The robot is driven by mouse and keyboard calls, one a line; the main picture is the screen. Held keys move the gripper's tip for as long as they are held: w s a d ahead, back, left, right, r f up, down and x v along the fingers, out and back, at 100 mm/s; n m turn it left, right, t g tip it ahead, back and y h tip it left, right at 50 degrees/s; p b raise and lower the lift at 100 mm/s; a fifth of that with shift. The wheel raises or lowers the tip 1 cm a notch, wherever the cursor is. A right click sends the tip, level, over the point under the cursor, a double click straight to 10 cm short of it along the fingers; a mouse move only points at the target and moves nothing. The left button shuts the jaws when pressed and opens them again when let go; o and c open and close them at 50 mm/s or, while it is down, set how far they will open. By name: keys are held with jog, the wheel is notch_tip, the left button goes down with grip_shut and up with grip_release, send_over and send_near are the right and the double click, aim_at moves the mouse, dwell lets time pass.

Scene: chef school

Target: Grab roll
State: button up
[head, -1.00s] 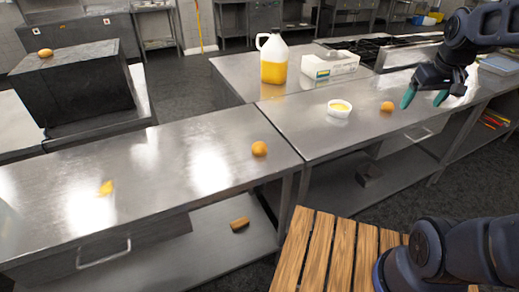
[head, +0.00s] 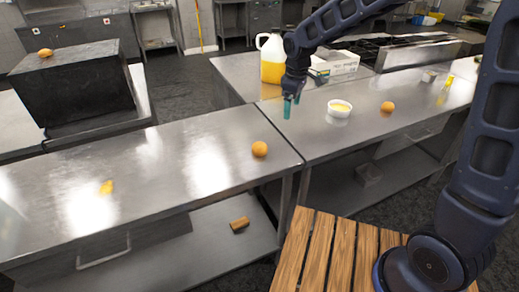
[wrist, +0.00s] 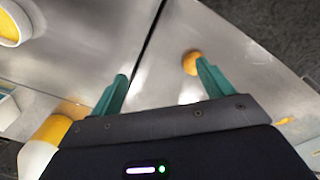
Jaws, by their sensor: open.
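A round orange-brown roll-like item (head: 259,149) sits near the right end of the left steel counter. It also shows in the wrist view (wrist: 190,62), by the tip of the right finger. My gripper (head: 291,104) is open and empty, above the counters near their seam, up and right of this item in the head view. Its green fingers (wrist: 160,85) are spread apart in the wrist view. A similar round item (head: 387,107) sits on the right counter, and another (head: 44,53) sits on a dark block. I cannot tell for certain which are rolls.
A white bowl with yellow contents (head: 339,108), a jug of yellow liquid (head: 272,58) and a white box (head: 337,63) stand on the right counter. A small yellow piece (head: 106,187) lies on the left counter, which is otherwise mostly clear. A brown block (head: 239,224) lies below.

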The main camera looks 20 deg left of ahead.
jog(key=s+a+f+n, duration=0.1)
jog(key=a+f, duration=0.1)
jog(key=a, duration=0.1)
jog(key=s+a+f+n, duration=0.1)
jog(key=s+a+f, duration=0.1)
jog(key=a, duration=0.1)
jog(key=s+a+f+n, duration=0.1)
jog(key=s+a+f, duration=0.1)
jog(key=a, duration=0.1)
jog(key=shift+a+g, duration=0.3)
send_over(259, 143)
jog(key=f, duration=0.4)
jog(key=shift+d+f, duration=0.1)
jog(key=shift+d, duration=0.1)
jog(key=shift+s+a+f, duration=0.1)
jog(key=shift+f, duration=3.15)
jog(key=c, duration=1.1)
jog(key=shift+r, duration=0.15)
